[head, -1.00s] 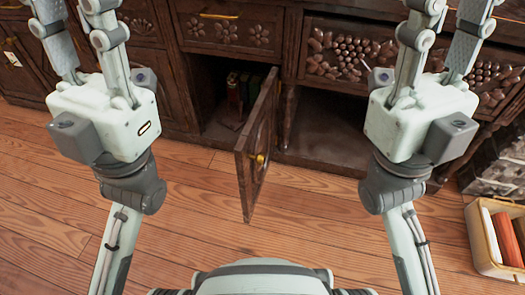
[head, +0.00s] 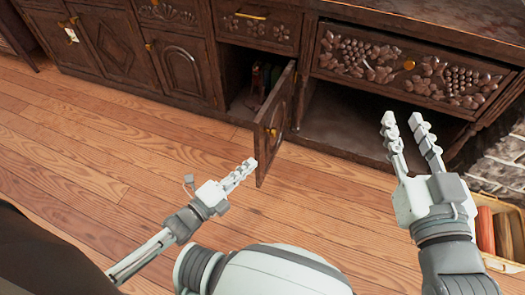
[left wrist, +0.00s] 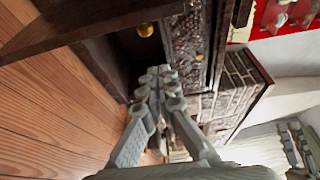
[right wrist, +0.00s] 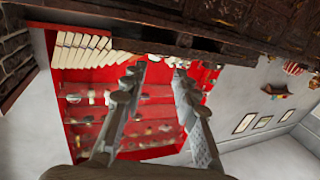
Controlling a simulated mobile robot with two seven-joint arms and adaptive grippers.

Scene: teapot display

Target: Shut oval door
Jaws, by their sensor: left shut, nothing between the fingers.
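The open door (head: 268,125) is dark brown wood with a small gold knob (head: 274,131) on its right-hand face. It stands out from the cabinet, with the open compartment (head: 240,103) behind it to the left. Its carving is hard to make out at this angle. My left gripper (head: 249,164) is shut and empty, just left of the door's near lower edge in the head view; I cannot tell whether it touches. My right gripper (head: 402,118) is open and empty, right of the door.
An open lower space (head: 340,122) lies right of the door under a grape-carved drawer (head: 400,68). Closed doors, one arched (head: 180,65), line the left. A crate (head: 508,263) of rolled items stands at lower right. The wood floor (head: 120,140) at left is clear.

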